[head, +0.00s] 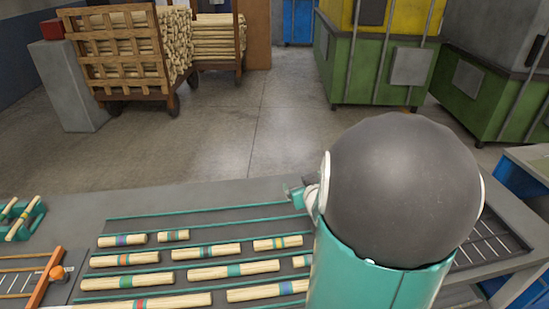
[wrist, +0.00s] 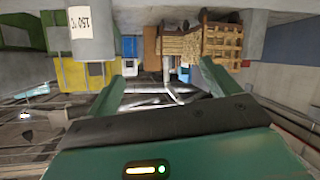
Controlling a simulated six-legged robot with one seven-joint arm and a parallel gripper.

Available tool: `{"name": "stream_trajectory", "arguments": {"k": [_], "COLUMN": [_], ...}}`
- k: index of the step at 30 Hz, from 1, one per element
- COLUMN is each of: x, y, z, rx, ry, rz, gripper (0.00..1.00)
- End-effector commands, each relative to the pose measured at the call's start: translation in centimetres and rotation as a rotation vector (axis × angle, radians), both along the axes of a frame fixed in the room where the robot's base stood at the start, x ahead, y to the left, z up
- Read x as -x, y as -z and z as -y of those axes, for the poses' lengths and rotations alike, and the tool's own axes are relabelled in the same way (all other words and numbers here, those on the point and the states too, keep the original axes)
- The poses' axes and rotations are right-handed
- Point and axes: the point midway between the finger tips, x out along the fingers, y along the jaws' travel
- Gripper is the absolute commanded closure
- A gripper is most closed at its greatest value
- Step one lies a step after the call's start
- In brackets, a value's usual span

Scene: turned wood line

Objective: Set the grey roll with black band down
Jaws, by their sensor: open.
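My gripper (wrist: 167,66) shows in the wrist view with its two green fingers spread wide apart, and nothing is seen held between them. In the head view, only a small teal piece of the gripper (head: 294,193) shows beside my arm's large dark joint, above the far edge of the bench. I see no grey roll with a black band in either view. My arm hides the right part of the bench. Pale wooden rolls with coloured bands, such as one with a purple band (head: 121,240) and one with a green band (head: 233,269), lie in rows between teal rails.
The grey bench (head: 75,212) fills the front. An orange-barred frame (head: 47,276) and a teal holder (head: 24,218) stand at its left. Wood carts (head: 124,52) and green bins (head: 362,70) stand behind on open floor. A grey labelled cylinder (wrist: 91,50) shows in the wrist view.

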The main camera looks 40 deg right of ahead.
Motion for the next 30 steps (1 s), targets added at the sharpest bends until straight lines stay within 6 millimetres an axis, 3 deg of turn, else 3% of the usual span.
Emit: {"name": "stream_trajectory", "arguments": {"k": [1,6,12,15,20,30], "x": [1.2,4.6,8.1,8.7,7.5,2.1], "y": [1.2,3.1,3.8,3.7,3.7,3.7], "z": [1.9,6.0,8.2,8.4,9.1,12.1], "rx": [-0.008,-0.006,0.001,0.004,0.007,0.006], "ry": [0.017,0.034,0.054,0.056,0.054,0.054], "rz": [0.038,0.221,0.404,0.441,0.452,0.451], "gripper": [0.12,0.12,0.12,0.12,0.12,0.12]}}
